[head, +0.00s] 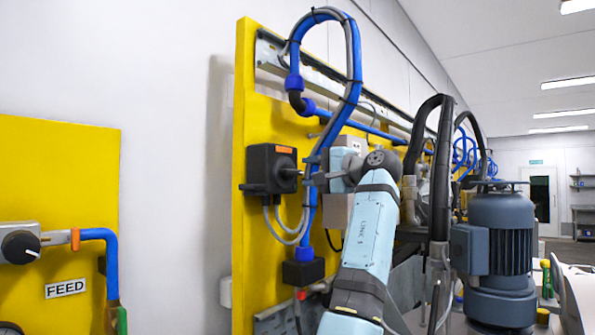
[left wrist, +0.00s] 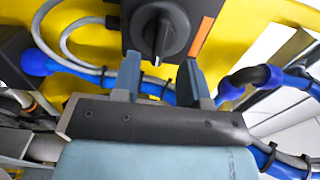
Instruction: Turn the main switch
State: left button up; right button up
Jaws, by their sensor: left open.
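The main switch (head: 270,168) is a black box with an orange label on the yellow panel, with a rotary knob on its front. In the left wrist view the round black knob (left wrist: 158,34) is at the top middle, its grip bar pointing down in the picture. My left gripper (head: 308,170) is in front of the knob in the head view. In the left wrist view the two fingers of my left gripper (left wrist: 161,62) are apart, pointing towards the knob with nothing between them. The fingertips appear just short of the grip bar. My right gripper is out of view.
Blue hoses (head: 353,75) and grey cables (head: 285,235) run close around the switch. A grey motor (head: 502,250) stands at the right. Another yellow panel (head: 70,180) with a FEED label is at the left. Bare white wall lies between the panels.

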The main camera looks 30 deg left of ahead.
aim_at(296, 172)
pick_arm(q)
jog(key=shift+w+a, duration=0.2)
jog(key=shift+a, duration=2.05)
jog(key=shift+c, duration=0.2)
grip_shut()
